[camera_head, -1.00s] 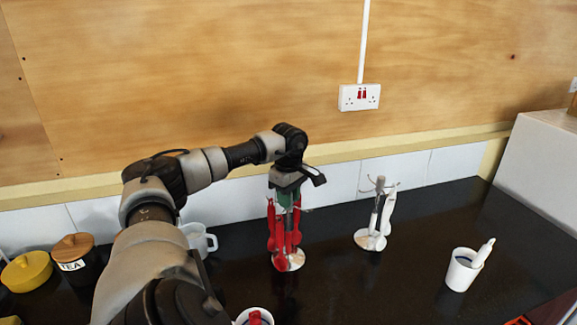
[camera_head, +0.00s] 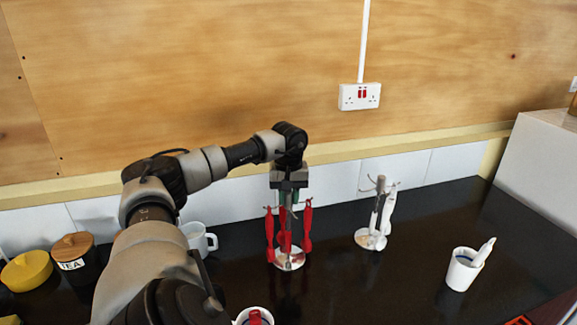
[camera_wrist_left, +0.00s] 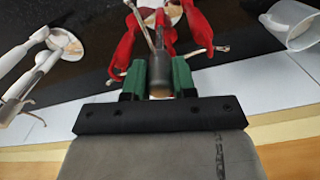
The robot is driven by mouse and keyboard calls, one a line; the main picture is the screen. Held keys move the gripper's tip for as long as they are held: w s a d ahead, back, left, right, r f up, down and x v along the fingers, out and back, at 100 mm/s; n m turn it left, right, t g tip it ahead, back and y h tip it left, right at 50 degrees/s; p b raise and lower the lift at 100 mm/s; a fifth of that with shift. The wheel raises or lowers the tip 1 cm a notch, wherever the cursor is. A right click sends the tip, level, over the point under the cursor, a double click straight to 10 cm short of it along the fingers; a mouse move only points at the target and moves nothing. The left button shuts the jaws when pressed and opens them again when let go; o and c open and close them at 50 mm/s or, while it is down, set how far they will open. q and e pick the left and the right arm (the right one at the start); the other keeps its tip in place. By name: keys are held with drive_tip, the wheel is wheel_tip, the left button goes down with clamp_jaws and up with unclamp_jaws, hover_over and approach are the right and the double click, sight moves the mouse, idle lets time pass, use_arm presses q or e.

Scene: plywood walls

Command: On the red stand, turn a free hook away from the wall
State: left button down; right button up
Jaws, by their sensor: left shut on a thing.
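The red stand (camera_head: 289,262) has a round base, a grey post and several red utensils (camera_head: 307,228) hanging around it. My left gripper (camera_head: 288,190) is above it, pointing down. In the left wrist view its green fingers (camera_wrist_left: 158,80) are shut on the grey top of the post (camera_wrist_left: 158,72). One hook without a utensil (camera_wrist_left: 143,25) points up in that view, away from the wall; in the head view it faces the front. Hooks to its left and right carry red utensils. The rear of the hub is partly hidden by the gripper. My right gripper is not in view.
A similar stand with white utensils (camera_head: 370,242) is to the right. A white cup with a utensil (camera_head: 462,270) is further right. A white mug (camera_head: 197,238), tea jar (camera_head: 78,265) and yellow pot (camera_head: 27,271) are left. A cup with something red (camera_head: 254,319) is in front.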

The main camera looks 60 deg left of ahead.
use_arm(q)
drive_tip(key=shift+m, duration=0.4)
drive_tip(key=c, duration=0.9)
unclamp_jaws()
wheel_tip(320, 180, up, 10)
drive_tip(key=shift+f+b, duration=0.2)
drive_tip(key=shift+b, duration=0.2)
drive_tip(key=shift+r, duration=0.65)
drive_tip(key=shift+f, duration=0.1)
